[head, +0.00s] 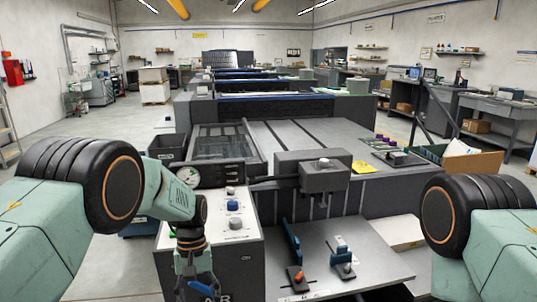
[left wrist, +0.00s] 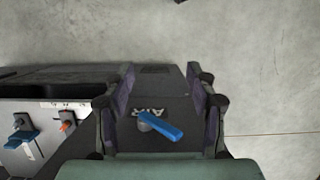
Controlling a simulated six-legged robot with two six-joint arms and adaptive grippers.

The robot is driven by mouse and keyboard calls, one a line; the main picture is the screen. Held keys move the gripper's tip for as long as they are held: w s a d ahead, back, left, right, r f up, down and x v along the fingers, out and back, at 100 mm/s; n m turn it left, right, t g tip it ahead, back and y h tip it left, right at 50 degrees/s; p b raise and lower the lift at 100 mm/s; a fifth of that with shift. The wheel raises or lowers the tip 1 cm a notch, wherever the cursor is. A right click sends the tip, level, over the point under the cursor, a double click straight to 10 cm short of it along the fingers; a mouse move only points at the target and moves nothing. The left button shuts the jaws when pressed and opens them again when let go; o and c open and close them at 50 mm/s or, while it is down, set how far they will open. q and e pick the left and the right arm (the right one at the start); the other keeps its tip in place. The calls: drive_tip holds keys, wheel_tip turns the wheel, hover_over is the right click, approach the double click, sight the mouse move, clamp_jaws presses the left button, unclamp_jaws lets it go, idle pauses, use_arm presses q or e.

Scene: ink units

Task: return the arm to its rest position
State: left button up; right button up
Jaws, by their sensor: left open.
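My left arm comes in from the left in the head view and bends down. Its gripper (head: 194,272) points downward in front of the press's white control panel. In the left wrist view the two fingers stand wide apart and the gripper (left wrist: 160,95) is open, with nothing between its pads. A blue lever handle (left wrist: 160,133) on a dark face marked AIR shows beyond and between the fingers; I cannot tell how far off it is. The lever shows partly in the head view (head: 203,289). Of my right arm only an upper part shows at the right edge; its gripper is out of view.
The control panel (head: 231,262) holds a gauge (head: 189,177) and knobs close to my left forearm. A grey shelf (head: 358,270) with blue and orange levers is to its right. A black bin (head: 167,149) stands behind my forearm. Floor is open at left.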

use_arm(q)
drive_tip(key=s+a+f+t+b, duration=0.1)
drive_tip(key=s+a+f, duration=0.2)
drive_tip(key=s+f, duration=0.6)
drive_tip(key=s+a+f+t+b, duration=0.1)
drive_tip(key=s+a+f, duration=0.2)
drive_tip(key=s+f, duration=0.55)
drive_tip(key=s+r+m+t+b, duration=0.1)
drive_tip(key=s+m+b, duration=0.1)
drive_tip(key=s, duration=1.7)
drive_tip(key=shift+a+r+y, duration=0.15)
drive_tip(key=shift+a+y, duration=0.25)
